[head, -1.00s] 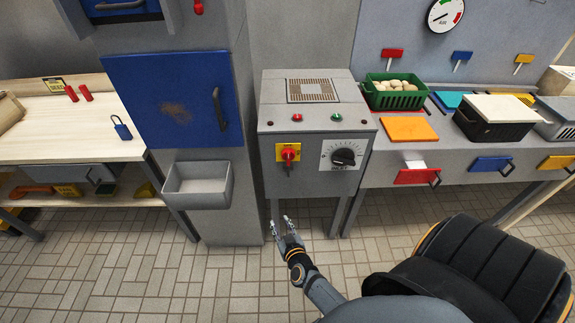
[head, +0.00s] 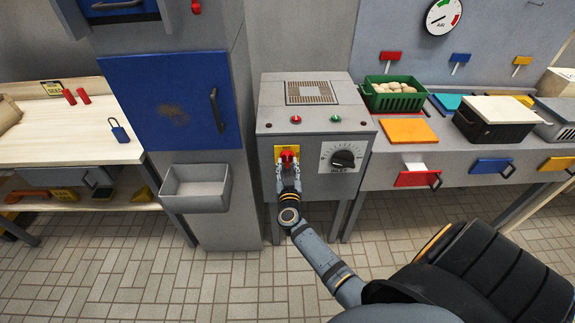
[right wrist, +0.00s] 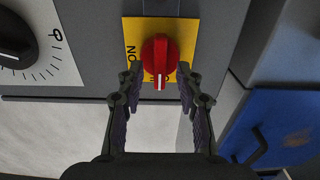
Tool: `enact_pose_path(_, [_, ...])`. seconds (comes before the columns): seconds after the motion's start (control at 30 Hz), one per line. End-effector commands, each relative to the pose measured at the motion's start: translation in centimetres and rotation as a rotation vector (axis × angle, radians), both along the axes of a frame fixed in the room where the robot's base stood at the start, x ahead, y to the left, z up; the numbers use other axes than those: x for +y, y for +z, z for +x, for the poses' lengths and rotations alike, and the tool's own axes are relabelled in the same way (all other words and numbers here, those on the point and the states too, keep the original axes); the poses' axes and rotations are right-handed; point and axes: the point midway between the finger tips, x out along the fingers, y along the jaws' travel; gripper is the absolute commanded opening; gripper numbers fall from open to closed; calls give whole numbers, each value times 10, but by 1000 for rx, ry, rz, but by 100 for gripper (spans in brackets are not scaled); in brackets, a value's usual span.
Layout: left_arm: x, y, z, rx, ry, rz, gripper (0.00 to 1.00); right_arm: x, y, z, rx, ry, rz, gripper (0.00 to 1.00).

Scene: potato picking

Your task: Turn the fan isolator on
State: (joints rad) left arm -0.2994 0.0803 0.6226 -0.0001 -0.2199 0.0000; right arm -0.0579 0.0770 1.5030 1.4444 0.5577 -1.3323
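The fan isolator is a red rotary handle (right wrist: 159,61) on a yellow plate (right wrist: 134,32), on the front of a grey control box (head: 315,118). In the right wrist view the handle's white mark points toward the gripper; "ON" is printed on the plate's left, and the other lettering is partly hidden. My right gripper (right wrist: 158,80) is open, with one finger on each side of the handle's near end; I cannot tell whether they touch it. In the head view the right gripper (head: 288,172) covers part of the handle (head: 287,156). My left gripper is not in view.
A black knob (head: 343,159) on a white dial sits right of the isolator. A red lamp (head: 296,119) and a green lamp (head: 336,118) are above. A grey bin (head: 196,188) and blue door (head: 172,100) are left. A potato crate (head: 393,102) stands right.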

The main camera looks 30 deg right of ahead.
Motion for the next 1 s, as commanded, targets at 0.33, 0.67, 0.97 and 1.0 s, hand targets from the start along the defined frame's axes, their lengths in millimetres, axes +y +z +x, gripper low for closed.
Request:
enact_pose_path(0.33, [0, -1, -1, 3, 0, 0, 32, -5, 0, 8, 0, 0, 0, 36])
enact_pose_path(0.67, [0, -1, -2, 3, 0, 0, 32, -5, 0, 7, -1, 0, 1, 0])
enact_pose_path(0.97, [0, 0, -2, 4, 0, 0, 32, -5, 0, 7, -7, 0, 11, 0])
enact_pose_path(1.0, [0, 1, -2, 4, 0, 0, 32, -5, 1, 7, -11, 0, 18, 0])
